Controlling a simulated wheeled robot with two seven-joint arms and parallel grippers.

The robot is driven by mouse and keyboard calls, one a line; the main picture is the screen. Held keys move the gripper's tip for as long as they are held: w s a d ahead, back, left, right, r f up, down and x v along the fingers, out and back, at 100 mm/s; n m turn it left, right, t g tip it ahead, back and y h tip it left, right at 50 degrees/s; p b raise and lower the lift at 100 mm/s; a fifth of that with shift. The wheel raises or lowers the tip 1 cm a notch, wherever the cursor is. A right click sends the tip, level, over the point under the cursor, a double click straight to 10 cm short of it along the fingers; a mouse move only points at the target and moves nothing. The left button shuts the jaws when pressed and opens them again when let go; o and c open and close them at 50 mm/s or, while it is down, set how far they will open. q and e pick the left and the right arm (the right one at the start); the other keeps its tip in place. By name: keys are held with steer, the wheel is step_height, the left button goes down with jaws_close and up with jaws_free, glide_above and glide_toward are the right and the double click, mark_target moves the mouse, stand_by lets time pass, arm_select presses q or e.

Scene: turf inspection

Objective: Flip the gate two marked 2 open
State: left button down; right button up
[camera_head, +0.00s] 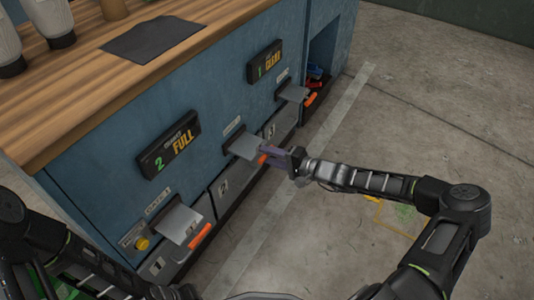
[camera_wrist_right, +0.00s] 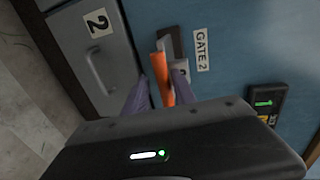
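Gate 2 is the middle grey flap (camera_head: 245,146) on the blue cabinet front, with an orange handle (camera_head: 266,157) at its outer end. The wrist view shows the handle (camera_wrist_right: 164,80) beside a "GATE 2" label (camera_wrist_right: 202,49). My right gripper (camera_head: 280,157) is at this handle. In the right wrist view its two purple fingers (camera_wrist_right: 160,95) lie on either side of the handle. Whether they press on it is unclear. My left arm enters at the lower left, but its gripper is not visible.
Similar flaps with orange handles stand nearer (camera_head: 180,224) and farther (camera_head: 293,92). A drawer marked 2 (camera_wrist_right: 90,65) sits beside the gate. The concrete floor (camera_head: 440,110) is open at right.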

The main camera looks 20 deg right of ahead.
steer(key=shift+o, duration=0.4)
steer(key=shift+r, duration=0.15)
steer(key=p+v, duration=0.2)
steer(key=v, duration=0.5)
steer(key=shift+s+d+p, duration=0.2)
steer(key=shift+s+p, duration=0.05)
steer(key=shift+p, duration=0.1)
